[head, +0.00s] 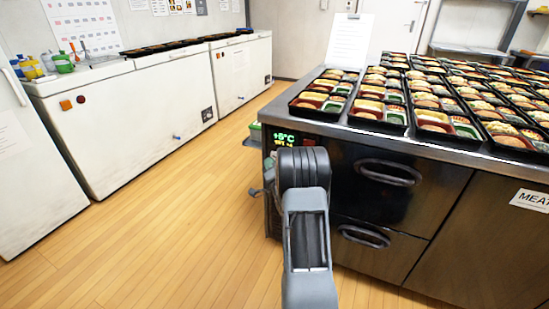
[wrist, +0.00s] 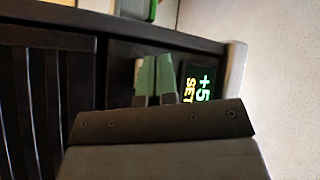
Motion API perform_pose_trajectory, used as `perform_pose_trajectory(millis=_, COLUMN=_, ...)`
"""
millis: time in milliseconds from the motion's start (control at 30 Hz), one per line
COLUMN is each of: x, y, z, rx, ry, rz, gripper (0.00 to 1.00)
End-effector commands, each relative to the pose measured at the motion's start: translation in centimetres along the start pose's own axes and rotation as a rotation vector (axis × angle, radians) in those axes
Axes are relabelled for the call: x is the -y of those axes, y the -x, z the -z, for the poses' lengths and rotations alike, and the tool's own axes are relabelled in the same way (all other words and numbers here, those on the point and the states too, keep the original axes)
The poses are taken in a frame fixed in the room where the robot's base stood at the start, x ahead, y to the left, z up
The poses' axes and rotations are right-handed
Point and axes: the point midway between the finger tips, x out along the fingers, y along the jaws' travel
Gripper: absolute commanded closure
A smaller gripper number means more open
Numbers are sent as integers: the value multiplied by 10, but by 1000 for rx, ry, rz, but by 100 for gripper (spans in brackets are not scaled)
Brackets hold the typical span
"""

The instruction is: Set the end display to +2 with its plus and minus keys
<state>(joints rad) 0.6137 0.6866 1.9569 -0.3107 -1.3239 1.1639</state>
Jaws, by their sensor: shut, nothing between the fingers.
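The end display (head: 284,138) glows green on the end of the steel counter in the head view. Its upper line reads about +5°C; the smaller SET line below is too small to read. In the wrist view the display (wrist: 197,88) appears turned sideways, showing "+5" and "SET", partly cut off by my gripper body. My gripper (wrist: 154,82) is shut and empty, its fingertips together beside the display at the dark panel. Whether they touch it I cannot tell. The plus and minus keys cannot be made out; my fingers cover part of the panel. My arm hides the fingertips in the head view.
The counter top (head: 365,132) carries many filled bento trays. Drawer handles (head: 390,172) stick out of its front, right of my arm. White chest freezers (head: 130,120) line the left side, with free wooden floor (head: 160,210) between.

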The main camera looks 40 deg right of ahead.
Motion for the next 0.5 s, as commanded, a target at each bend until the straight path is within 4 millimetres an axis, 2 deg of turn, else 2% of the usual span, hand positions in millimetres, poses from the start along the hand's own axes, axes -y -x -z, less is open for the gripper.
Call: perform_pose_trajectory(millis=500, x=-4, y=-6, z=5, rx=-1, ry=0, rz=0, gripper=100)
